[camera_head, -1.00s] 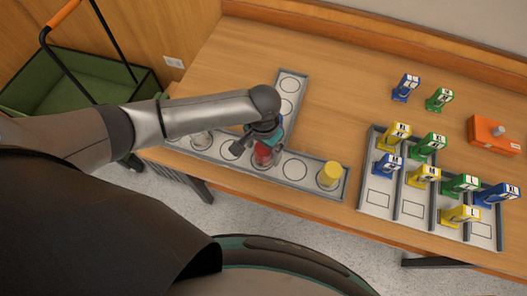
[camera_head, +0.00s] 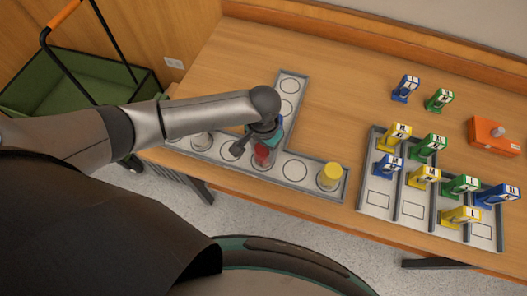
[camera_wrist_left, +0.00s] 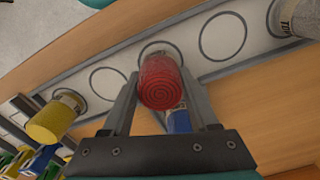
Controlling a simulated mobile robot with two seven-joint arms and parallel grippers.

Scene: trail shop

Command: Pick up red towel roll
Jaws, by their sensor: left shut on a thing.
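The arm hides part of the tray in the head view, and I cannot tell whether the roll touches the tray. My right gripper is not in view.
A yellow roll (camera_head: 330,176) stands at the tray's right end and a grey roll (camera_head: 202,138) to the left. A blue roll (camera_wrist_left: 179,120) is close beside the red one. A compartment tray (camera_head: 410,209) with several tagged items and an orange box (camera_head: 493,136) are at right.

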